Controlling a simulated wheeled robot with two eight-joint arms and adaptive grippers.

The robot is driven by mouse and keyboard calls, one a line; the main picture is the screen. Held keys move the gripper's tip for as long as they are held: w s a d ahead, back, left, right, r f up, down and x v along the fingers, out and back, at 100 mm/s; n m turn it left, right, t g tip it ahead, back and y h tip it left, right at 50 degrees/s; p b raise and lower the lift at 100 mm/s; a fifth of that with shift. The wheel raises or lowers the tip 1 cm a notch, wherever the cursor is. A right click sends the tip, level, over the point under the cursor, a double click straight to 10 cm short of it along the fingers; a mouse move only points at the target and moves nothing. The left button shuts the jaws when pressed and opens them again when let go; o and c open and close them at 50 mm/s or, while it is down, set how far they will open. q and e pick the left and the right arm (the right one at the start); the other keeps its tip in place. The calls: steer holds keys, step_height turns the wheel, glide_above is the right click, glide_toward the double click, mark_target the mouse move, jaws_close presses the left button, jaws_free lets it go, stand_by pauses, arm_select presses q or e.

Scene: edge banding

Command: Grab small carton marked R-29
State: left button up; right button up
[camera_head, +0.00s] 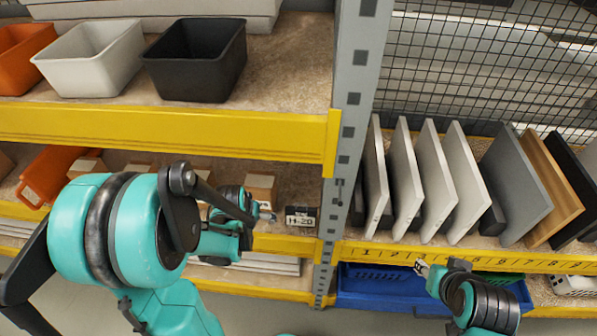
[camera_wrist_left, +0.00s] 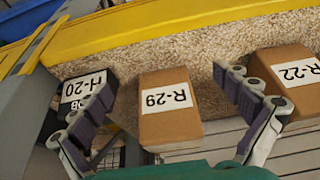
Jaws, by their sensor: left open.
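The small brown carton marked R-29 (camera_wrist_left: 166,112) stands on the shelf in the middle of the left wrist view, its white label upside down there. In the head view it appears to be the brown carton (camera_head: 262,187) just behind my left gripper (camera_head: 262,213). My left gripper (camera_wrist_left: 166,82) is open, with one finger on each side of the carton and a visible gap to it on both sides. Nothing is held. My right gripper (camera_head: 421,267) is in front of the right rack, away from the carton; its fingers are too small to judge.
A black box marked H-20 (camera_head: 301,216) stands beside R-29, near the grey rack post (camera_head: 348,130). A carton marked R-22 (camera_wrist_left: 285,80) stands on the other side. The yellow beam (camera_head: 170,130) of the upper shelf runs above. Upright panels (camera_head: 435,180) fill the right rack.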

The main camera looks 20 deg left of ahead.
mark_target(259, 197)
arm_select(q)
steer(key=w, duration=0.5)
steer(key=w+a+b, duration=0.1)
steer(key=w, duration=0.1)
steer(key=shift+w+a+f, duration=0.1)
steer(key=shift+w+f, duration=0.05)
steer(key=shift+w, duration=0.05)
steer(key=shift+w+a, duration=0.1)
steer(key=shift+w, duration=0.2)
steer(key=w, duration=0.1)
steer(key=w+b, duration=0.1)
steer(key=w, duration=0.1)
steer(key=w+a, duration=0.1)
steer(key=shift+w+f+b, duration=0.3)
steer(key=shift+f+b, duration=0.1)
steer(key=shift+f, duration=0.15)
steer(key=c, duration=1.5)
steer(key=shift+r, duration=0.2)
steer(key=shift+c, duration=0.2)
